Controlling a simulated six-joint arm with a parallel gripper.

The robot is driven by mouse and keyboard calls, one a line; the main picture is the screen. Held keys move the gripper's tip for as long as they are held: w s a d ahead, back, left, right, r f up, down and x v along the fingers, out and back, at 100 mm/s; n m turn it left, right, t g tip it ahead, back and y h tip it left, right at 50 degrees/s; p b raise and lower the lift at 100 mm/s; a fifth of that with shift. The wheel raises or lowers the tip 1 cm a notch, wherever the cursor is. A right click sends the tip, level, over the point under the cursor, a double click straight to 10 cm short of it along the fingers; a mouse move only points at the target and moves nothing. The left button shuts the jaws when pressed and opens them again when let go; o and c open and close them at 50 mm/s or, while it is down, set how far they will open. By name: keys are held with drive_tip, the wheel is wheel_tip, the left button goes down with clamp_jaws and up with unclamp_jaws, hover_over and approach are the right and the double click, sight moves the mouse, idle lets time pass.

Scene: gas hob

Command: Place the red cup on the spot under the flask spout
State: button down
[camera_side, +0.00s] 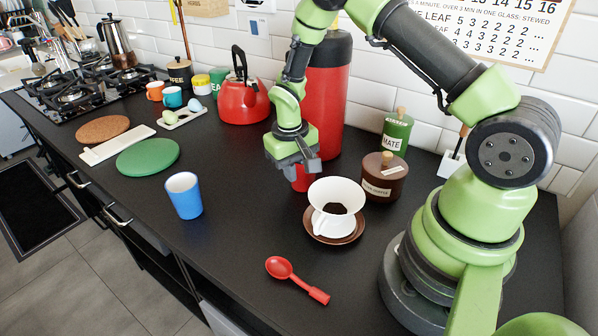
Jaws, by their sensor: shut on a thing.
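The red cup (302,180) is held in my gripper (298,165), which points down and is shut on it. Only the cup's lower part shows below the fingers, and it looks upright. I cannot tell whether its base touches the counter. The tall red flask (328,110) with a dark top stands close behind my gripper. My wrist covers its left part, and I cannot make out the spout or the spot under it.
A white dripper (337,200) on a brown saucer (335,240) stands close right of the cup. A brown jar (384,178) and green tin (397,133) stand farther right. A red kettle (240,100) is behind left. A blue cup (184,195) and red spoon (300,282) are in front.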

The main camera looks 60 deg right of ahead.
drive_tip(key=shift+w+d+f, duration=0.1)
drive_tip(key=shift+w+d, duration=0.15)
drive_tip(key=shift+w, duration=0.55)
drive_tip(key=shift+w+d+r, duration=0.1)
drive_tip(key=shift+w+d, duration=0.1)
drive_tip(key=shift+w, duration=0.6)
drive_tip(key=shift+w+d+f, duration=0.1)
drive_tip(key=shift+w+d, duration=0.15)
drive_tip(key=shift+w, duration=0.55)
drive_tip(key=c, duration=1.1)
unclamp_jaws()
wheel_tip(320, 180, up, 8)
drive_tip(key=shift+w+a+f, duration=0.15)
drive_tip(key=shift+a+f, duration=0.05)
drive_tip(key=shift+a, duration=0.05)
